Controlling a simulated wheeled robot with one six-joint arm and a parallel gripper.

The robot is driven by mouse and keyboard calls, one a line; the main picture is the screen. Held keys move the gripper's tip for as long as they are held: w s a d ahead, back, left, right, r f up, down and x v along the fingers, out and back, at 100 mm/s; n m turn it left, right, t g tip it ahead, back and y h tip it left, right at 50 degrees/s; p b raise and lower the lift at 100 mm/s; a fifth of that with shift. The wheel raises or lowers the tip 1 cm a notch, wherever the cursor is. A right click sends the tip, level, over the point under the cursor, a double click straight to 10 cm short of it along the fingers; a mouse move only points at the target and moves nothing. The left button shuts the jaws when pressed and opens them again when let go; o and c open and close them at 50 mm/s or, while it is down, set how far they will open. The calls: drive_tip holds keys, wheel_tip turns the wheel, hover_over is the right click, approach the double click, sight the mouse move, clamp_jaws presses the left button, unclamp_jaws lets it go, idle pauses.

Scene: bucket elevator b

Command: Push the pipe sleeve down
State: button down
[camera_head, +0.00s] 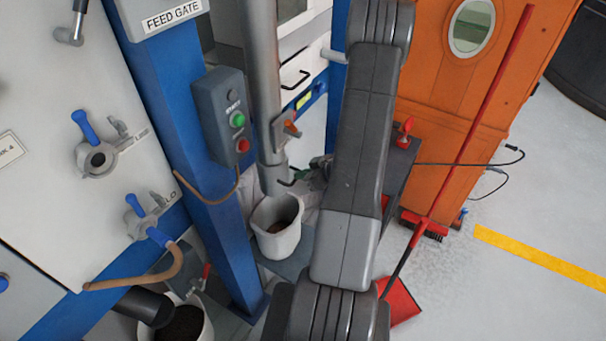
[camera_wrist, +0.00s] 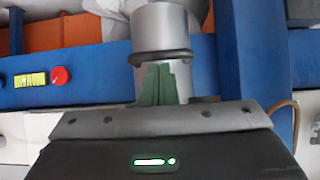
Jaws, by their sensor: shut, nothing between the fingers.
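The grey pipe sleeve (camera_head: 272,172) is at the lower end of a vertical grey pipe (camera_head: 262,70) in the head view. A small black handle (camera_head: 287,182) sticks out from its side. In the wrist view, the sleeve (camera_wrist: 165,28) is straight ahead, with a dark band (camera_wrist: 161,57) across it. My gripper's green fingers (camera_wrist: 165,85) are together and empty, overlapping the sleeve beside this band. I cannot tell if they touch it. In the head view, my gripper (camera_head: 302,174) is just right of the sleeve, partly hidden by my arm.
A white bucket (camera_head: 277,232) with dark material stands below the sleeve. A blue post (camera_head: 200,150) carries a button box (camera_head: 222,112) to the left. An orange cabinet (camera_head: 455,95) and a red-handled broom (camera_head: 470,125) stand at the right. Open floor lies beyond them.

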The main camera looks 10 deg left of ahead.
idle(0.3)
wheel_tip(320, 180, down, 13)
drive_tip(key=b, duration=0.9)
drive_tip(key=shift+r, duration=0.3)
